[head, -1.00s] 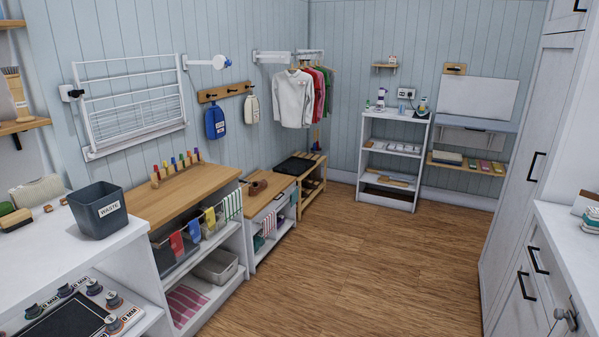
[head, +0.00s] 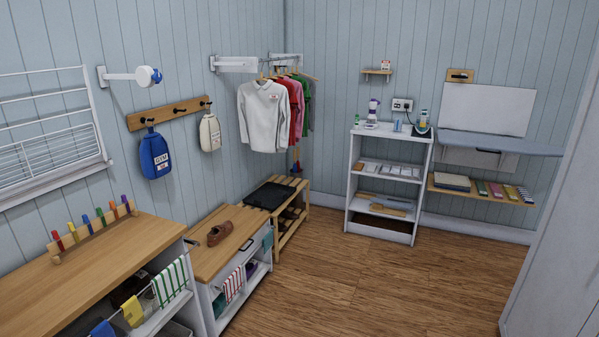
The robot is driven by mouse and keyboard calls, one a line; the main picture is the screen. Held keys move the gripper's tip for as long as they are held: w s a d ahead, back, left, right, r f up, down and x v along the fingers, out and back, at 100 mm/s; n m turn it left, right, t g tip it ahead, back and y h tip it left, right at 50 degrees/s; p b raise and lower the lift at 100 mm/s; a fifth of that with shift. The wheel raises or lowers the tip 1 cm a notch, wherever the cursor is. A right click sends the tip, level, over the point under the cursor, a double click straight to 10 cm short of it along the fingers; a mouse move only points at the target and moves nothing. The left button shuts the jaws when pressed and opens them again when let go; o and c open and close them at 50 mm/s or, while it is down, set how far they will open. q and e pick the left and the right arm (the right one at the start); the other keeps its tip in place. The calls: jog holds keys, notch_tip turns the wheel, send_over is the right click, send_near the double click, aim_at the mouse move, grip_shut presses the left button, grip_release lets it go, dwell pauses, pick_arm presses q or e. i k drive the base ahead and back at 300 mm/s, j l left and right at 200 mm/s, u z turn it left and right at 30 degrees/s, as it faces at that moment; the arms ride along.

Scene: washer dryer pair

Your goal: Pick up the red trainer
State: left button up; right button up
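I see no shoe that I can clearly call a red trainer. A brown shoe (head: 220,232) lies on the wooden top of a low white cabinet (head: 203,262), with a small dark item beside it. The slatted wooden shoe rack (head: 288,238) stands just beyond, with a black tray (head: 270,196) on top. Some dark shapes sit on its lower level, too small and shaded to tell. Neither of my grippers is in view.
A wood-topped unit (head: 105,255) with hanging cloths fills the near left. Bags and shirts (head: 264,115) hang on the left wall. A white shelf unit (head: 378,230) stands at the back wall, a tall white cabinet (head: 560,230) at the right. The wooden floor (head: 390,290) between is clear.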

aim_at(218, 232)
jog(key=i+l, duration=0.1)
jog(key=i, duration=1.85)
jog(key=j+u, duration=0.05)
jog(key=j, duration=0.05)
